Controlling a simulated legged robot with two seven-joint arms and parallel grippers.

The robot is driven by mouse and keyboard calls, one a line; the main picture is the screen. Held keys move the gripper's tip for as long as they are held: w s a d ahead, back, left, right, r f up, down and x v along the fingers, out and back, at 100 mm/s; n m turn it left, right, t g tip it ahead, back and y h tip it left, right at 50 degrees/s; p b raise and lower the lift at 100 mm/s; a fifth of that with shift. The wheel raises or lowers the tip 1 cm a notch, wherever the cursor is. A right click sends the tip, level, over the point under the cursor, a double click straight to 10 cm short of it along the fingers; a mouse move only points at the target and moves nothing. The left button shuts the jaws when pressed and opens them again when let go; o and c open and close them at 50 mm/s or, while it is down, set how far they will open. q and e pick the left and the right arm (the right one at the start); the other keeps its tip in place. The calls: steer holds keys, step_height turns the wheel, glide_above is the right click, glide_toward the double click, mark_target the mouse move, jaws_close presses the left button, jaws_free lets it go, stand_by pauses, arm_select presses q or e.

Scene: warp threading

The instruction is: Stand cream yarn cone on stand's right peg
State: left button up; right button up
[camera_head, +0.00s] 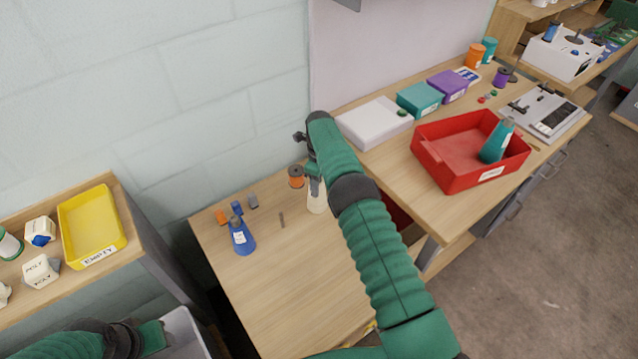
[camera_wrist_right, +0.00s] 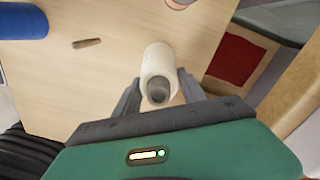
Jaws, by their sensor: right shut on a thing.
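The cream yarn cone (camera_head: 317,204) is at the right side of the low wooden table, partly hidden by my right arm. My right gripper (camera_head: 314,182) is shut on it. In the right wrist view the cream cone (camera_wrist_right: 158,62) sits between the two grey fingers of the gripper (camera_wrist_right: 158,92), its grey tip towards the camera. A thin bare peg (camera_head: 282,220) stands left of the cone; it also shows in the right wrist view (camera_wrist_right: 87,43). A blue cone (camera_head: 242,238) stands further left. I cannot make out a stand base. My left gripper (camera_head: 152,336) is at the bottom left, its fingers not visible.
An orange-brown spool (camera_head: 296,176) stands just behind the cream cone. Small orange, blue and grey pieces lie behind the blue cone. A higher bench on the right holds a red bin (camera_head: 430,160). A yellow tray (camera_head: 90,225) is at left. The table's front is clear.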

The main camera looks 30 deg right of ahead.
steer(key=o, duration=1.2)
step_height(320, 180, up, 17)
steer(key=p, duration=0.2)
